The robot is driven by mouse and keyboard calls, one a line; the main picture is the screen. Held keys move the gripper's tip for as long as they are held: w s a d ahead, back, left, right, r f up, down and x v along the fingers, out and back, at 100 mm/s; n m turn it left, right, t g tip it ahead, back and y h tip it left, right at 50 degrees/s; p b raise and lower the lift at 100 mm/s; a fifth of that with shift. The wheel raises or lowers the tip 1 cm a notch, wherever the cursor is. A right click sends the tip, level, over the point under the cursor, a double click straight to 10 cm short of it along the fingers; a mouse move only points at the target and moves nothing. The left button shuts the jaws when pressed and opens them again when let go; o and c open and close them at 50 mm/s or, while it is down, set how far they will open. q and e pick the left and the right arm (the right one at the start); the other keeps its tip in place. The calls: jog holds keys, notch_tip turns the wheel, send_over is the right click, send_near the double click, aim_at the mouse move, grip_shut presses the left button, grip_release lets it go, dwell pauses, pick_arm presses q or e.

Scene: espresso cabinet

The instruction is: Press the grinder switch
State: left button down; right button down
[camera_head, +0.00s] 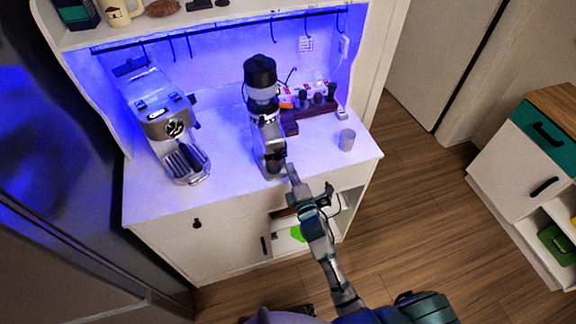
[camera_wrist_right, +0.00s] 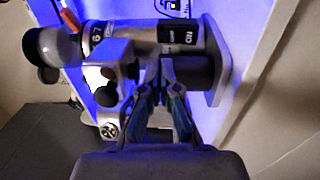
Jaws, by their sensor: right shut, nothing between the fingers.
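The grinder (camera_head: 267,135) stands on the white counter, with a dark hopper on top and a silver body. In the right wrist view the grinder (camera_wrist_right: 125,38) appears sideways, with a black panel (camera_wrist_right: 180,38) bearing white lettering that includes "ON". I cannot clearly make out the switch itself. My right gripper (camera_head: 291,170) is at the grinder's lower front, at the counter's front edge. In the right wrist view my right gripper (camera_wrist_right: 166,78) has its fingertips together and empty, close below the panel. I cannot tell whether they touch the grinder. My left gripper is not in view.
A silver espresso machine (camera_head: 170,125) stands left of the grinder. A small cup (camera_head: 347,139) and a dark wooden stand (camera_head: 310,108) with small tools are to the right. Hooks hang from a rail (camera_head: 220,32) above. The counter's front right (camera_head: 340,165) is clear.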

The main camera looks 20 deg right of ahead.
jog(key=s+d, duration=0.2)
jog(key=s, duration=0.5)
jog(key=s+f+m+g, duration=0.2)
jog(key=s+f+g, duration=0.1)
jog(key=f, duration=0.9)
jog(key=s+a+f+m+g, duration=0.1)
jog(key=s+f+m+g, duration=0.2)
jog(key=f, duration=1)
jog(key=s+f+m+g, duration=0.2)
jog(key=s+f+g, duration=0.1)
jog(key=f, duration=0.9)
jog(key=s+d+f+m+g, duration=0.3)
jog(key=s+f+m+g, duration=0.1)
jog(key=s+f, duration=1.05)
jog(key=s+d+f+m+g, duration=0.2)
jog(key=s+f, duration=0.2)
jog(key=s, duration=0.6)
jog(key=s+d+f+m+g, duration=0.2)
jog(key=s+f+m, duration=0.1)
jog(key=s, duration=0.8)
jog(key=shift+f+g+h, duration=0.3)
jog(key=shift+f+g, duration=0.1)
jog(key=shift+f, duration=0.25)
